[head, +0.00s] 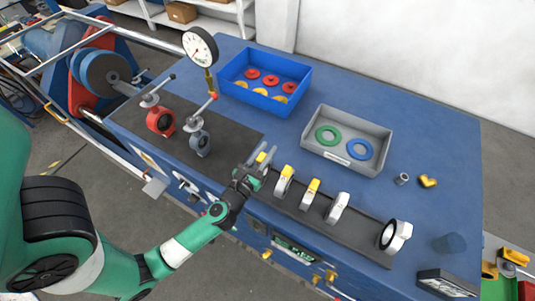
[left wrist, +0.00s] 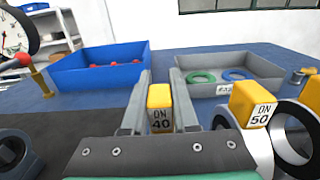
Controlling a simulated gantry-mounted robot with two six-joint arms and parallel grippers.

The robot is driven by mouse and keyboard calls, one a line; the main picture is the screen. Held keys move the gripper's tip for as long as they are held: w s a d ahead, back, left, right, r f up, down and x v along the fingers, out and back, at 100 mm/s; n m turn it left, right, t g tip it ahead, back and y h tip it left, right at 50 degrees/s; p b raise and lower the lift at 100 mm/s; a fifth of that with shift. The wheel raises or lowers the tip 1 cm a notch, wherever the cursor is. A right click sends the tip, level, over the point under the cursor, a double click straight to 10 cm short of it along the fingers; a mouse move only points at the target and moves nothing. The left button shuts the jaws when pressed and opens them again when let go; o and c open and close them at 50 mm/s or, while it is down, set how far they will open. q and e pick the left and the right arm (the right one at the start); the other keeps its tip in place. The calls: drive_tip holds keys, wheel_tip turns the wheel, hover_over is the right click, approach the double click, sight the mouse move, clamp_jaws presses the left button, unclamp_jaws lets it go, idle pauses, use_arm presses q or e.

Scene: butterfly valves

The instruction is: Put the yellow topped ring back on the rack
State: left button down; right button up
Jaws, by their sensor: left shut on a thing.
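My left gripper (head: 262,163) is shut on the yellow topped ring (left wrist: 160,96), whose yellow block reads DN 40. In the head view, the ring's yellow top (head: 261,157) shows between the fingers, at the left end of the dark rack (head: 300,213). The ring's lower part is hidden, so I cannot tell whether it touches the rack. The neighbouring yellow topped ring (head: 284,181), marked DN 50 in the left wrist view (left wrist: 256,106), stands upright just to the right. My right gripper is not in view.
More rack rings are one with a yellow top (head: 309,193), a white one (head: 338,208) and a larger white one (head: 396,237). Behind are a grey tray (head: 345,120) with seals and a blue bin (head: 265,72). Valves (head: 161,121) and a gauge (head: 200,47) stand left.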

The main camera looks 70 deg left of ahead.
use_arm(q)
drive_tip(key=shift+f, duration=0.1)
drive_tip(key=c, duration=0.7)
unclamp_jaws()
drive_tip(key=shift+s+d, duration=0.1)
drive_tip(key=b+v, duration=0.3)
drive_tip(key=v, duration=0.7)
drive_tip(key=shift+d, duration=0.15)
drive_tip(key=shift+s+d+b, duration=0.35)
drive_tip(key=shift+s, duration=0.3)
drive_tip(key=shift+r, duration=0.2)
